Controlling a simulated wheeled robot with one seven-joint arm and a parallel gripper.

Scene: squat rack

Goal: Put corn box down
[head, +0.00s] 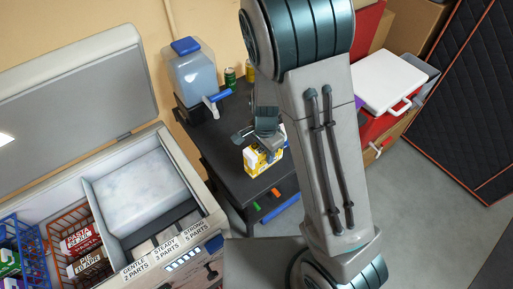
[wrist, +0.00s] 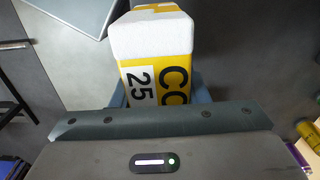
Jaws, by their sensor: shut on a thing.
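The corn box (head: 257,160) is a yellow and white box, seen in the head view at the middle, low over the dark table (head: 225,155) near its front edge. In the wrist view the corn box (wrist: 150,62) shows a white end and yellow sides with "CO" and "25" printed on them. My gripper (head: 265,135) is shut on the box from above in the head view. My gripper's fingers show in part on both sides of the box in the wrist view (wrist: 160,98). I cannot tell whether the box's underside touches the table.
A blue-capped water dispenser (head: 190,75) and a green can (head: 230,77) stand at the table's back. An open chest freezer (head: 140,190) with baskets is at the left. A red cabinet with a white case (head: 388,82) is at the right. Table space left of the box is clear.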

